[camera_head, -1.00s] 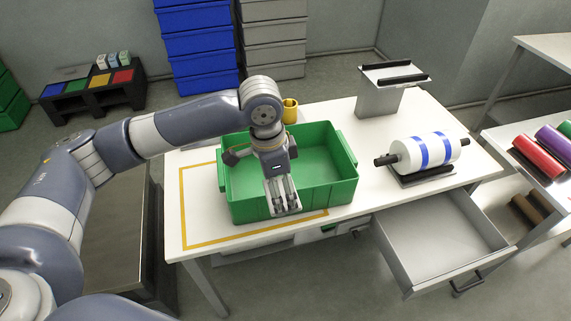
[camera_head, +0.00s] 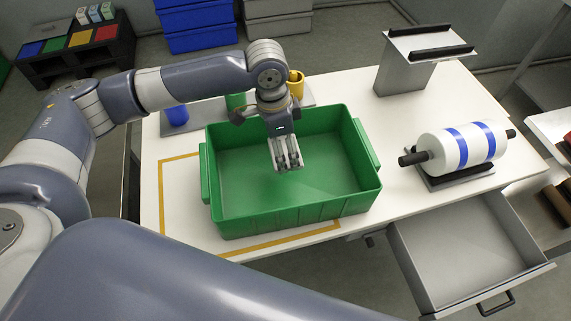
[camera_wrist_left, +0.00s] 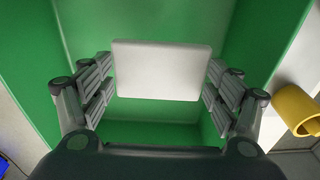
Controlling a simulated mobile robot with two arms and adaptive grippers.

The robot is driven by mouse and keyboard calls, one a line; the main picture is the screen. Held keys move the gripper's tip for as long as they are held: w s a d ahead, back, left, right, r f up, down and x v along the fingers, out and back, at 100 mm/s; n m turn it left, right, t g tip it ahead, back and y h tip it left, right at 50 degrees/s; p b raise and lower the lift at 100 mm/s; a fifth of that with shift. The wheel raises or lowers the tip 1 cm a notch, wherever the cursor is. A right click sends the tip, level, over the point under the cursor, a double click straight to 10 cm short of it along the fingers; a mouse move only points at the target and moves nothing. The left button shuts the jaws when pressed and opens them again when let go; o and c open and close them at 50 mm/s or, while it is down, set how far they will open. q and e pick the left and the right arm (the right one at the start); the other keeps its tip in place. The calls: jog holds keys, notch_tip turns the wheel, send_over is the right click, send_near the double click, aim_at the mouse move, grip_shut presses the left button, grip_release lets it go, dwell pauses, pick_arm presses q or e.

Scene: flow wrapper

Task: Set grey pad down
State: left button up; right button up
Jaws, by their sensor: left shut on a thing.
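My left gripper (camera_head: 287,160) hangs over the inside of the green crate (camera_head: 290,213), fingers pointing down. In the left wrist view it (camera_wrist_left: 160,92) is shut on a pale grey pad (camera_wrist_left: 162,70). The pad is a flat rounded rectangle held between the two finger sets, with green crate walls and floor around and behind it. In the head view the pad is hidden by the gripper and cannot be made out. The pad's height above the crate floor cannot be told. My right gripper is not in view.
A white roll with blue bands (camera_head: 458,148) and a grey stand (camera_head: 404,72) are at right. An open drawer (camera_head: 462,250) juts out front right.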

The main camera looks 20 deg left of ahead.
pick_arm(q)
jog(key=shift+w+f, duration=0.1)
jog(key=shift+f, duration=3.4)
jog(key=shift+f, duration=0.1)
jog(key=o, duration=0.7)
jog(key=shift+o, duration=0.2)
jog(key=r, duration=0.8)
jog(key=a+r, duration=0.1)
jog(key=r, duration=0.3)
jog(key=shift+s+a+r, duration=0.1)
jog(key=shift+s, duration=0.3)
